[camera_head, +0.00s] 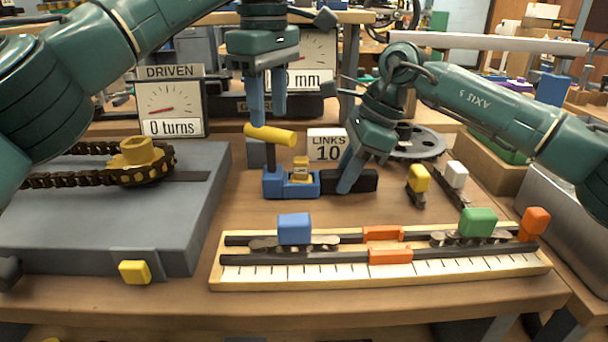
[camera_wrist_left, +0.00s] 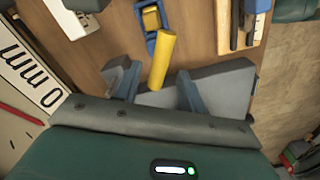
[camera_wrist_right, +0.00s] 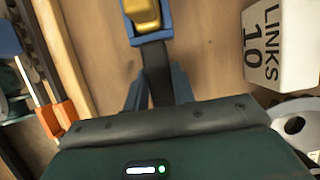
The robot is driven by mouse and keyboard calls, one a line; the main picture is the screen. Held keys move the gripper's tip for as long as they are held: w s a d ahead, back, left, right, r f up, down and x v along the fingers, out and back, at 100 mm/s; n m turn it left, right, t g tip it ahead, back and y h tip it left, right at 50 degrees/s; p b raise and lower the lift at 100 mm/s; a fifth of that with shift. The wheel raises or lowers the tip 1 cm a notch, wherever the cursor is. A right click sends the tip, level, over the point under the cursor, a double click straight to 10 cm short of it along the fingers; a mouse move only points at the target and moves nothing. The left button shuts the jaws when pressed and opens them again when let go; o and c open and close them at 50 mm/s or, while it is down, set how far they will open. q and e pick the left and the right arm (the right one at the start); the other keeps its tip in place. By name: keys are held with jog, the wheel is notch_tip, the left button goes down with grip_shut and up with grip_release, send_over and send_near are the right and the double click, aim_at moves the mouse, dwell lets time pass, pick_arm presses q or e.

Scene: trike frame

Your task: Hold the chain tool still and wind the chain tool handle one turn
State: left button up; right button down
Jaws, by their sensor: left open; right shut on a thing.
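The chain tool (camera_head: 288,186) is a blue body with a brass-yellow piece in it and a black grip at its right end. It stands on the bench in the head view. Its yellow handle (camera_head: 270,134) is a bar on a dark post at the tool's left end; it also shows in the left wrist view (camera_wrist_left: 163,61). My right gripper (camera_head: 348,188) is shut on the black grip, which runs between its fingers in the right wrist view (camera_wrist_right: 155,75). My left gripper (camera_head: 266,112) is open, pointing down just above and behind the yellow handle, with its fingers apart.
A white sign (camera_head: 327,146) reading LINKS 10 stands behind the tool. In front lies a wooden tray (camera_head: 400,276) with blue, green and orange blocks. A grey platform (camera_head: 90,222) with a chain and sprocket is at left. A dial (camera_head: 170,110) reads 0 turns.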

aim_at(270, 133)
pick_arm(q)
notch_tip(270, 133, up, 4)
jog(key=shift+r, duration=0.25)
jog(key=shift+f, duration=4.8)
jog(key=shift+c, duration=0.6)
grip_shut()
